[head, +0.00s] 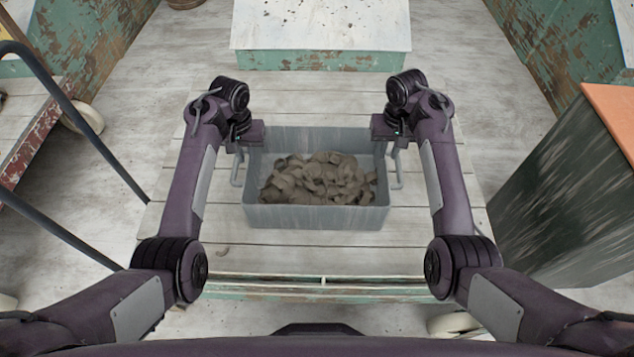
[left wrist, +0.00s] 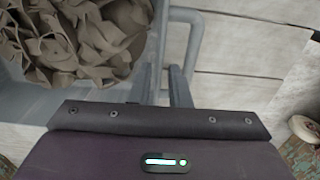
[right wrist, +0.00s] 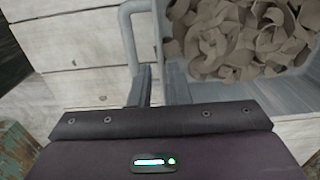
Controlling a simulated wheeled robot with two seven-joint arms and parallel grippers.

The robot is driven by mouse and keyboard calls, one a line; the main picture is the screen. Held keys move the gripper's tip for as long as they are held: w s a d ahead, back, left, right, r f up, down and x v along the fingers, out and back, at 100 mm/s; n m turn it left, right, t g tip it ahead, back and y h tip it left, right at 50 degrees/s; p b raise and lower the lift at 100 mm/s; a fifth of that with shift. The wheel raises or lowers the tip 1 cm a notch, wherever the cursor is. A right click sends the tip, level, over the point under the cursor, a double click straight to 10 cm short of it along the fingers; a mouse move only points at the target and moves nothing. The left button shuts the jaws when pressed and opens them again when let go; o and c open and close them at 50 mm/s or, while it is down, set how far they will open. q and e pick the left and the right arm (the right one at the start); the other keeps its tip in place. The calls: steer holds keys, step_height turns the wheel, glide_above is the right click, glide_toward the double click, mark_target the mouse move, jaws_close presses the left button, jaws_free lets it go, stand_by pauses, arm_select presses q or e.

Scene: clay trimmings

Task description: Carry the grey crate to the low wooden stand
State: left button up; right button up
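The grey crate (head: 315,217) holds a heap of brown clay trimmings (head: 318,180) and rests level on a pale planked top (head: 310,258). A bar handle stands out from each end, the left one (left wrist: 192,45) and the right one (right wrist: 128,35). My left gripper (head: 238,150) is at the left handle, its fingers apart in the left wrist view; the bar runs behind the outer finger. My right gripper (head: 395,151) is likewise at the right handle with its fingers apart. Neither clearly grips a bar. I cannot tell which surface is the low wooden stand.
A white-topped block with peeling green sides (head: 320,60) stands beyond the planked top. A planked trolley with a red edge (head: 35,130) and a dark tube rail (head: 90,135) are at the left. A dark cabinet (head: 565,190) is at the right. Pale floor shows between them.

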mark_target(252, 172)
stand_by(0.3)
